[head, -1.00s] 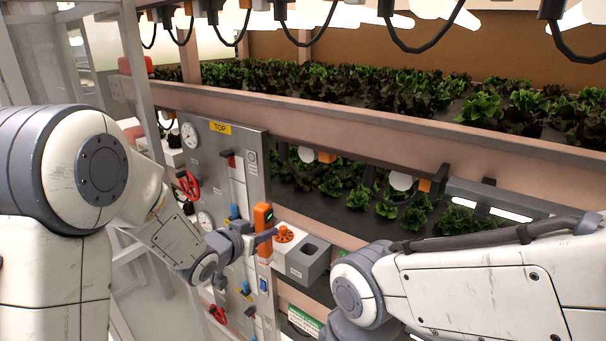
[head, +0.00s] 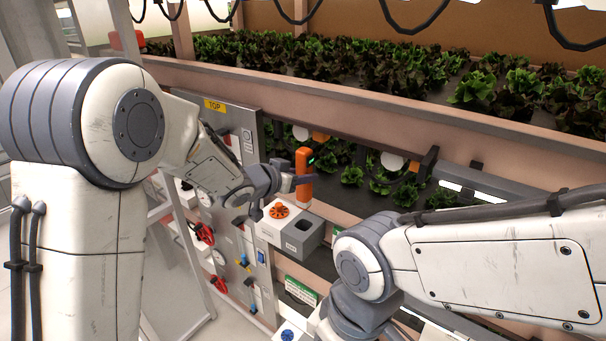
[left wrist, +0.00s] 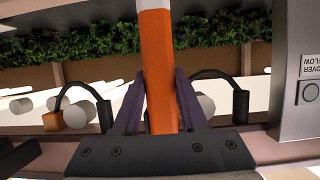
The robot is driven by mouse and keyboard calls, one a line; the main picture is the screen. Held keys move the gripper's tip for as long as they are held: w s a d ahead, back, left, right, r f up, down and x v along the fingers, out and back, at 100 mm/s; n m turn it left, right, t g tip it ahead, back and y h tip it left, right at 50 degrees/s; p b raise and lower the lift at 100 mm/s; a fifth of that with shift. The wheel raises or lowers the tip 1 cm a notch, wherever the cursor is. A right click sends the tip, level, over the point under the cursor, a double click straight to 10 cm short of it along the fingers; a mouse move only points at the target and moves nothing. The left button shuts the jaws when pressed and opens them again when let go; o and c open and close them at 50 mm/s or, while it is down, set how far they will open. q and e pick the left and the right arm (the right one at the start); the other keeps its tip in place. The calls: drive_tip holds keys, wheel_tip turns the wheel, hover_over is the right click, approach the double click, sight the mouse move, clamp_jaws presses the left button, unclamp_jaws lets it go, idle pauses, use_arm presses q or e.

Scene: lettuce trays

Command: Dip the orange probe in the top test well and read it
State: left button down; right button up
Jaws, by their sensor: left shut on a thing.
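The orange probe (head: 303,178) is upright in my left gripper (head: 290,184), whose fingers are shut on it. It has a small green display near its top. In the left wrist view the probe (left wrist: 156,70) stands between the two dark fingers (left wrist: 158,112). The top test well is the dark opening in a grey block (head: 305,245). The probe is above this block, apart from it; its lower end shows just above the block's back edge. A white box with an orange knob (head: 279,211) adjoins the block on the left. My right arm enters from the right; its gripper is not visible.
A grey metal panel (head: 232,120) labelled TOP, with gauges and red valve wheels (head: 204,233), stands left of the block. Lettuce shelves run behind, with a long pink rail (head: 400,118). A lower white box with a blue knob (head: 287,335) shows at the bottom.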

sight(300, 194)
use_arm(q)
wheel_tip(300, 194, down, 6)
drive_tip(key=b, duration=0.5)
drive_tip(key=shift+r, duration=0.25)
wheel_tip(300, 194, down, 5)
drive_tip(key=b, duration=0.4)
drive_tip(key=shift+f, duration=0.1)
idle(1.0)
wheel_tip(300, 194, up, 8)
drive_tip(key=p, duration=0.7)
drive_tip(key=shift+f, duration=0.2)
